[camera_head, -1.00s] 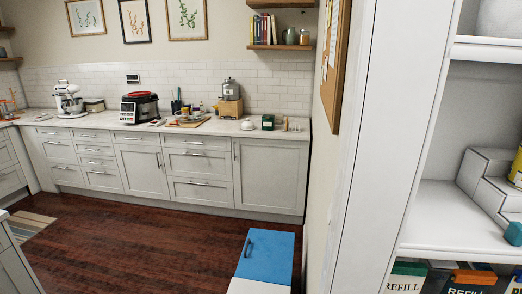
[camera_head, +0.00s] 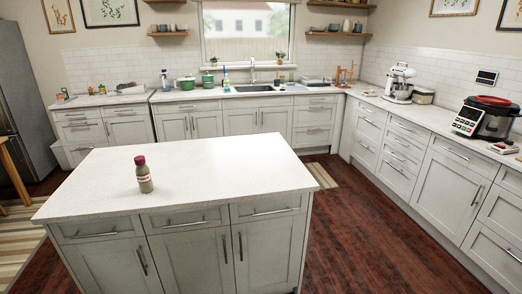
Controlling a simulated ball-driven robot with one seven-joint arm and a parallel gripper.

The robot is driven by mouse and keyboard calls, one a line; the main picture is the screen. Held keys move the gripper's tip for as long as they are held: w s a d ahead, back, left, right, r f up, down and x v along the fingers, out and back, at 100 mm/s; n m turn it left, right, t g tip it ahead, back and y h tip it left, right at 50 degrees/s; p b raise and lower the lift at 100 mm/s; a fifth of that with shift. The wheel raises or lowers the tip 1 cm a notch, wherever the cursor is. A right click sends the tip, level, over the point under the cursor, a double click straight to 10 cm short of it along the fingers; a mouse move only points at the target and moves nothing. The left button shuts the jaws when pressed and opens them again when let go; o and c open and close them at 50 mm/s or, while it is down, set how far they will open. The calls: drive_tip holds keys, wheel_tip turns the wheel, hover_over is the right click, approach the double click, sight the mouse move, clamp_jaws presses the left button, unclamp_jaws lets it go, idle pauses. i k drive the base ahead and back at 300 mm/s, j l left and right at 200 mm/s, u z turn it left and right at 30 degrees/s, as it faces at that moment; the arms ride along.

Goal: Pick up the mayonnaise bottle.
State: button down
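A small bottle (camera_head: 144,175) with a dark red cap stands upright on the white island counter (camera_head: 225,165), near its front left part. It has a greyish-green body with a pale label, too small to read, so I cannot tell whether it is the mayonnaise bottle. Nothing else stands on the island. My gripper is not in view.
Drawers and doors form the island's front. Dark wood floor (camera_head: 365,230) lies open to its right. Counters with a sink (camera_head: 262,88), a stand mixer (camera_head: 399,83) and a cooker (camera_head: 485,118) line the walls. A fridge (camera_head: 20,125) stands at far left.

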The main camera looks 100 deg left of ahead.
sight(142, 174)
drive_tip(key=u, duration=3.45)
